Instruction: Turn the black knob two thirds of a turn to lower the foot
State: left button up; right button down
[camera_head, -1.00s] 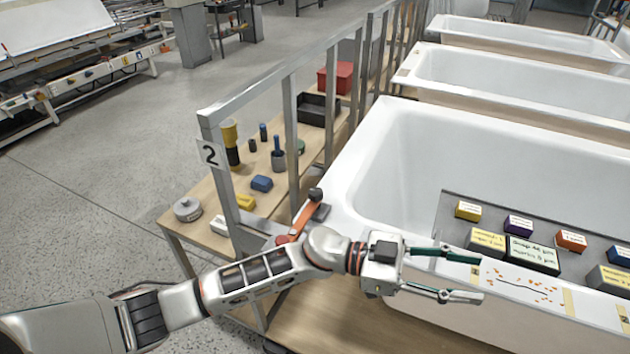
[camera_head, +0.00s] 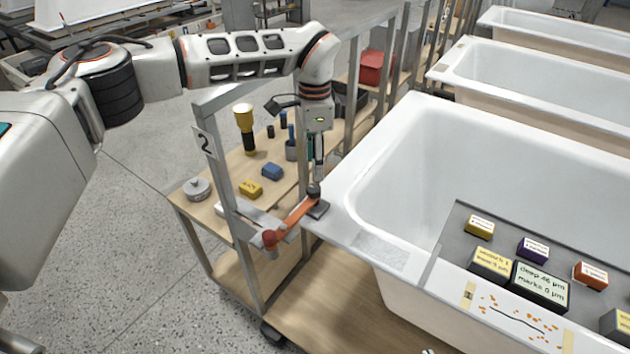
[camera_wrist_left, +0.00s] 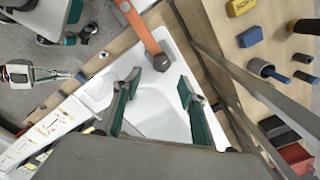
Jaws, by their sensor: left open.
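The black knob (camera_head: 314,190) sits at the outer end of an orange arm (camera_head: 290,221), above a dark foot pad (camera_head: 318,210) at the near left corner of the nearest bathtub (camera_head: 372,190). My left gripper (camera_head: 317,176) points down over the knob, fingers open. In the left wrist view, the knob (camera_wrist_left: 161,62) shows between and just beyond the two green-lined fingertips (camera_wrist_left: 160,78), with a gap on each side. The orange arm (camera_wrist_left: 140,28) runs up from it. My right gripper (camera_wrist_left: 62,75) shows small at the left of the wrist view; its opening is unclear.
A grey metal frame post (camera_head: 230,190) marked 2 and its rail stand close left of the knob. The wooden shelf (camera_head: 195,212) behind holds a yellow-and-black tool (camera_head: 246,125), a blue block (camera_head: 272,171) and a yellow block (camera_head: 251,189). Labelled blocks stand on a grey board (camera_head: 455,225) across the bathtub.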

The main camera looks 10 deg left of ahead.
aim_at(314, 188)
pick_arm(q)
jog(key=shift+a+f, duration=0.15)
jog(key=shift+a, duration=0.05)
notch_tip(314, 188, down, 7)
jog(key=shift+f, duration=0.15)
jog(key=c, duration=1.1)
